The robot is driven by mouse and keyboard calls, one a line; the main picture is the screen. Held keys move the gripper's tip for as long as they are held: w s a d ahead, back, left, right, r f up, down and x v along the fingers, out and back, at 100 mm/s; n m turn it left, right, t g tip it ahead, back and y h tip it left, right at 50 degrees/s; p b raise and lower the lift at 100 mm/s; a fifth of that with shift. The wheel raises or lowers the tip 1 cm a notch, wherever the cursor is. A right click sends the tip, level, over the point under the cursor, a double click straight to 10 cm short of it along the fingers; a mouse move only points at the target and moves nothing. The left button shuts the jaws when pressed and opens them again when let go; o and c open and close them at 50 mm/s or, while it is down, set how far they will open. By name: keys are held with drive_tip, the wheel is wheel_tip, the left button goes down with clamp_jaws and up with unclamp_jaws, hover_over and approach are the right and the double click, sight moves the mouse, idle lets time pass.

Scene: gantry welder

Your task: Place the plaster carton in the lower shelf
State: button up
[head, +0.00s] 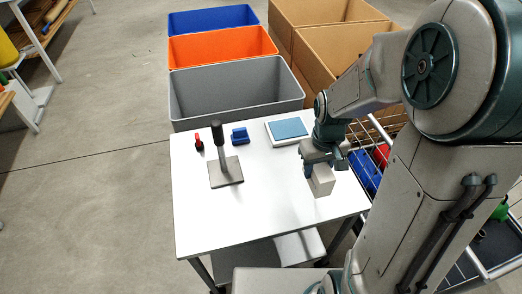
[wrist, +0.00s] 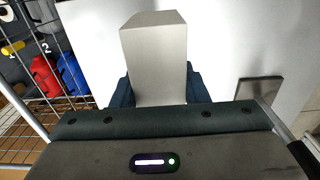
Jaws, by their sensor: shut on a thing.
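The plaster carton appears to be the plain light grey box (head: 321,180) at the right side of the white table; no label shows. My gripper (head: 309,170) is shut on it. In the wrist view the box (wrist: 154,60) stands between the two dark blue fingers (wrist: 158,88). Whether it touches the table top is hard to tell. The white table (head: 270,225) has a lower shelf (head: 262,258) beneath its top, partly hidden by the top and my own body. A pale, flat surface shows at the shelf's right part.
On the table are a dark stand with an upright handle (head: 226,172), a red item (head: 198,141), a blue item (head: 239,136) and a blue-topped pad (head: 288,129). Grey (head: 235,90), orange and blue bins stand behind. Cardboard boxes and a wire cart are at the right.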

drive_tip(key=shift+w, duration=0.35)
drive_tip(key=w+a+f, duration=0.4)
drive_tip(key=w+a, duration=0.1)
drive_tip(key=w+a+f, duration=0.3)
drive_tip(key=shift+f, duration=1.95)
drive_tip(key=shift+f, duration=0.1)
drive_tip(key=shift+f, duration=0.15)
drive_tip(key=o, duration=1)
drive_tip(key=shift+c, duration=0.2)
